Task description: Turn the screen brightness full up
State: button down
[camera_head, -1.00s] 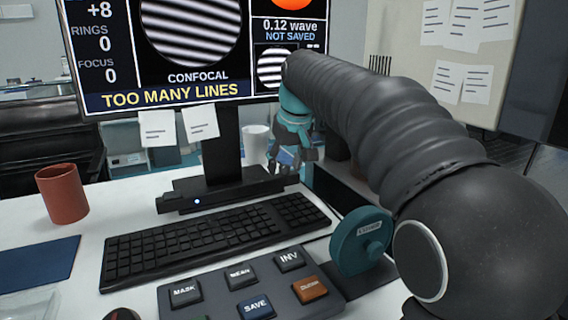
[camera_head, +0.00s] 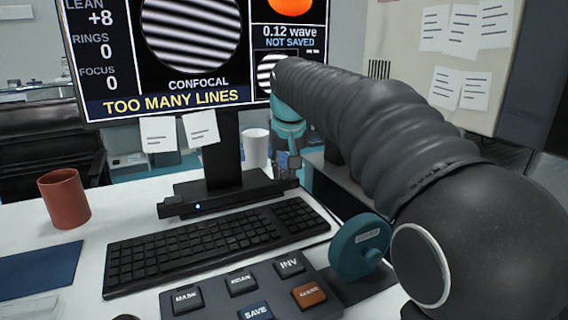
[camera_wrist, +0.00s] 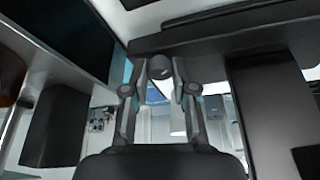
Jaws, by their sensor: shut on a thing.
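The screen (camera_head: 190,90) is lit and reads "TOO MANY LINES" under a striped disc. A dark bar (camera_head: 200,205) with a small white light lies at the foot of its stand. In the head view my gripper (camera_head: 287,170) hangs by the bar's right end, partly hidden by its own wrist. In the wrist view my gripper (camera_wrist: 160,80) has its two fingertips around a small round dark knob (camera_wrist: 159,67) at the end of a dark bar (camera_wrist: 225,32). Any mark on the knob cannot be made out.
A keyboard (camera_head: 215,240) lies in front of the stand. A button panel (camera_head: 225,290) and a teal dial (camera_head: 360,248) stand nearer. A white cup (camera_head: 256,148) is behind the gripper; a red-brown mug (camera_head: 64,198) and blue mat (camera_head: 38,268) are at left.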

jog(key=m+p, duration=0.1)
jog(key=m, duration=0.1)
jog(key=m+h+p, duration=0.1)
jog(key=m, duration=0.1)
jog(key=shift+a+r+h, duration=0.15)
jog(key=shift+a+h, duration=0.05)
jog(key=shift+h, duration=0.1)
jog(key=shift+m+h+p, duration=0.5)
jog(key=shift+m+p, duration=0.1)
jog(key=shift+m, duration=0.7)
jog(key=shift+g, duration=0.3)
jog(key=c, duration=0.9)
grip_release()
jog(key=shift+c, duration=0.2)
jog(key=v, duration=1.1)
jog(key=shift+s+r, duration=0.2)
jog(key=shift+r, duration=0.1)
jog(key=shift+a, duration=0.1)
